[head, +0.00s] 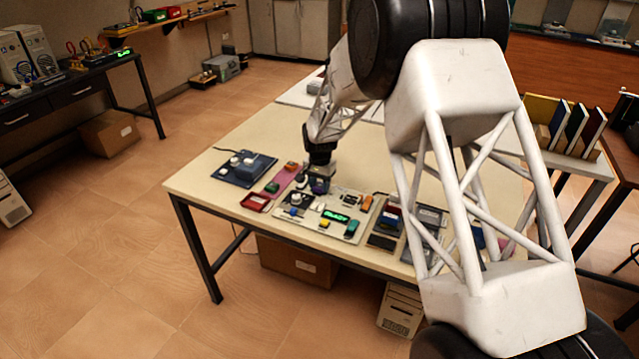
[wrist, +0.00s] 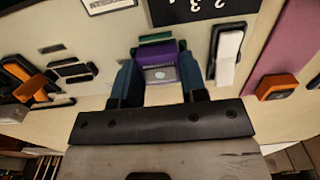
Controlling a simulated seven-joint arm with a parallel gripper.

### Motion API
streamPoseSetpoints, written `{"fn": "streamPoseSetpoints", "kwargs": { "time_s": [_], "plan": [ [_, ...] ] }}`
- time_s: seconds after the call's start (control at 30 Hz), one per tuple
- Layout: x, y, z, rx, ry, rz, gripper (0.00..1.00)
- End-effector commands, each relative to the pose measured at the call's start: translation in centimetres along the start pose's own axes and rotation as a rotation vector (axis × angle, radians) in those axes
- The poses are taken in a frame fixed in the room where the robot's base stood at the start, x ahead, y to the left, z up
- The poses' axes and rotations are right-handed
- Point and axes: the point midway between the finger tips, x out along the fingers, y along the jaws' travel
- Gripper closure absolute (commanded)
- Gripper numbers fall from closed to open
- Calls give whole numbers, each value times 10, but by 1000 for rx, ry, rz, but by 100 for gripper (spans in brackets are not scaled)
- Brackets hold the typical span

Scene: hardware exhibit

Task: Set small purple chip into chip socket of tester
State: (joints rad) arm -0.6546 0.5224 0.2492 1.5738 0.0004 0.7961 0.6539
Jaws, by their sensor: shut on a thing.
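My gripper (wrist: 160,75) is shut on the small purple chip (wrist: 162,68), with one dark blue finger on each side of it. The chip has a grey face with a pale round mark. A green strip (wrist: 156,38) shows just beyond the chip; I cannot tell whether it is part of the socket or touches the chip. In the head view, my gripper (head: 319,184) is over the back left part of the pale tester panel (head: 300,228), which has a lit green display (head: 335,216). The chip socket cannot be made out clearly.
A white lever (wrist: 228,48) stands close right of my gripper, and dark slots (wrist: 75,70) lie to its left. A blue board (head: 245,168) with knobs, a red tray (head: 255,202) and a pink mat (head: 284,179) lie left of the tester. The table's left end (head: 200,187) is clear.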

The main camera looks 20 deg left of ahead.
Motion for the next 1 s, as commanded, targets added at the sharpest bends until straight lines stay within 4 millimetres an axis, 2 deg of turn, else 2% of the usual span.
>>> {"fn": "streamPoseSetpoints", "kwargs": {
  "time_s": [0.33,0.37,0.53,0.73,0.9,1.0],
  "plan": [
    [2,0,0,0,0,0,78],
    [2,0,0,0,0,0,59],
    [2,0,0,0,0,0,33],
    [2,0,0,0,0,0,31],
    [2,0,0,0,0,0,10],
    [2,0,0,0,0,0,10]
  ]
}}
